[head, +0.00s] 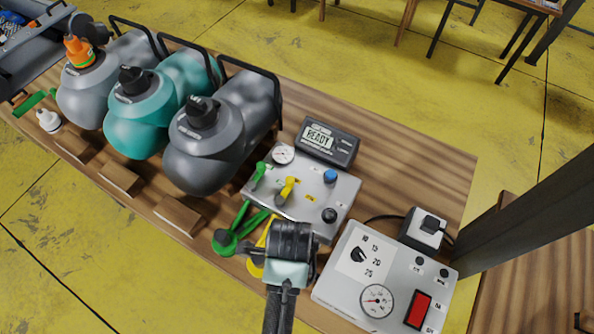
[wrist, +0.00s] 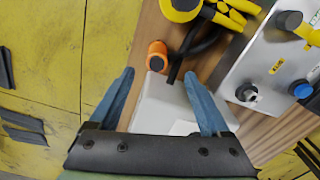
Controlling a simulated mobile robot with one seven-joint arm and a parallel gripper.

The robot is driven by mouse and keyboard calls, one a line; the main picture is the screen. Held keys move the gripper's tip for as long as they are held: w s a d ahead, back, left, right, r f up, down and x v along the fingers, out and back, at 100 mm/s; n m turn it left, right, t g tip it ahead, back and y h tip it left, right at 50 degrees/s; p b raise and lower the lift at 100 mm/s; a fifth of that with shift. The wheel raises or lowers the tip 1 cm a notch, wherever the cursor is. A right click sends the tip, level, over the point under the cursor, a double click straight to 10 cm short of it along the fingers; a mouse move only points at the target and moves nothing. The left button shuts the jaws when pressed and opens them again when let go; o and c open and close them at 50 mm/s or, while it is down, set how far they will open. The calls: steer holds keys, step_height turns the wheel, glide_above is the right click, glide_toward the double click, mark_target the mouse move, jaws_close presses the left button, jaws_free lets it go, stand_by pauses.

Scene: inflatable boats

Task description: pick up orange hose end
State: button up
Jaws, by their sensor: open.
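The orange hose end (wrist: 157,55) shows in the wrist view as a short orange piece with a dark centre, near a black hose (wrist: 203,40). My gripper (wrist: 159,75) is open, its two blue fingers spread. The orange hose end lies just ahead of the fingertips, roughly midway between them in the picture, with nothing gripped. I cannot tell the height gap. In the head view my dark arm end covers this spot, so this hose end is hidden there.
A white box with a gauge (head: 374,299) and red switch stands beside my arm; its casing (wrist: 165,105) shows between my fingers. A valve panel (head: 308,205), green and yellow handles (head: 232,240) are close by. Several rounded grey and teal bodies (head: 145,120) line the wooden table's left.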

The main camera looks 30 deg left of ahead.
step_height(320, 180, down, 6)
steer(key=shift+r, duration=0.15)
steer(key=shift+s+a+f+p, duration=0.1)
steer(key=shift+s+f+p, duration=0.1)
steer(key=shift+f, duration=1.2)
steer(key=shift+s+f+p, duration=0.1)
steer(key=shift+f+p, duration=0.05)
steer(key=shift+f, duration=1.2)
jaws_close()
